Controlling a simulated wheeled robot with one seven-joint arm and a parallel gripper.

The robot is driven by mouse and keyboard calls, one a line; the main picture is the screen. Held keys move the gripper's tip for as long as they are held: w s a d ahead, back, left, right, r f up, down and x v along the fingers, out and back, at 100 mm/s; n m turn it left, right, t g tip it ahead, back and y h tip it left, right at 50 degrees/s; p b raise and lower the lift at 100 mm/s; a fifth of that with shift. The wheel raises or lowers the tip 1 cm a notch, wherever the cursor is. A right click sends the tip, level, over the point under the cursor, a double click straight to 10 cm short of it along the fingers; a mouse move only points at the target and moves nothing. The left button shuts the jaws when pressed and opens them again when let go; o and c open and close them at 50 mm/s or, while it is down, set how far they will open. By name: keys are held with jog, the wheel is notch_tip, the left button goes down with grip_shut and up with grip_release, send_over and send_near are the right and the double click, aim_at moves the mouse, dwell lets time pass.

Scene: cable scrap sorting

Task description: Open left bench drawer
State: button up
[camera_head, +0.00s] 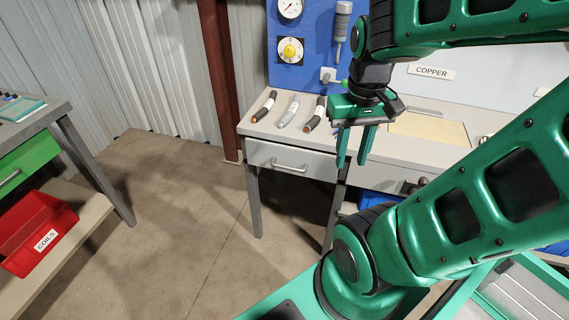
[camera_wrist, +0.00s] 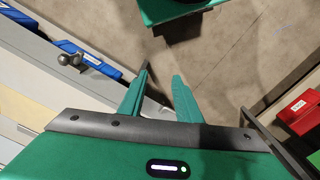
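The left bench drawer (camera_head: 270,158) has a grey front under the left end of the bench top. Its silvery bar handle (camera_head: 290,167) sits in the middle of the front, and the drawer looks shut. My gripper (camera_head: 352,162) hangs in front of the bench, to the right of the handle and apart from it. Its two green fingers point down with a gap between them and nothing held. In the wrist view the fingers (camera_wrist: 160,82) also stand apart, with bare floor showing between them. I cannot make out the drawer handle in the wrist view.
Several cable pieces (camera_head: 288,111) lie on the bench top (camera_head: 262,130) above the drawer. A blue panel (camera_head: 310,60) stands behind. A blue bin (camera_head: 378,198) sits under the bench. Another bench with a red bin (camera_head: 32,235) stands at left. The floor (camera_head: 190,215) between is clear.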

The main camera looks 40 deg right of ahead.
jog(key=w+d+f+n+h, duration=0.1)
jog(key=w+f+n, duration=0.15)
jog(key=w, duration=0.35)
jog(key=w+d+f+n, duration=0.1)
jog(key=w+f+n, duration=0.15)
jog(key=w, duration=0.45)
jog(key=n+t, duration=0.1)
jog(key=n, duration=0.7)
send_near(285, 167)
jog(key=shift+h, duration=0.3)
jog(key=f, duration=0.5)
jog(key=w+d+f, duration=0.1)
jog(key=f, duration=0.1)
jog(key=shift+f, duration=0.35)
jog(key=shift+c, duration=0.7)
grip_shut()
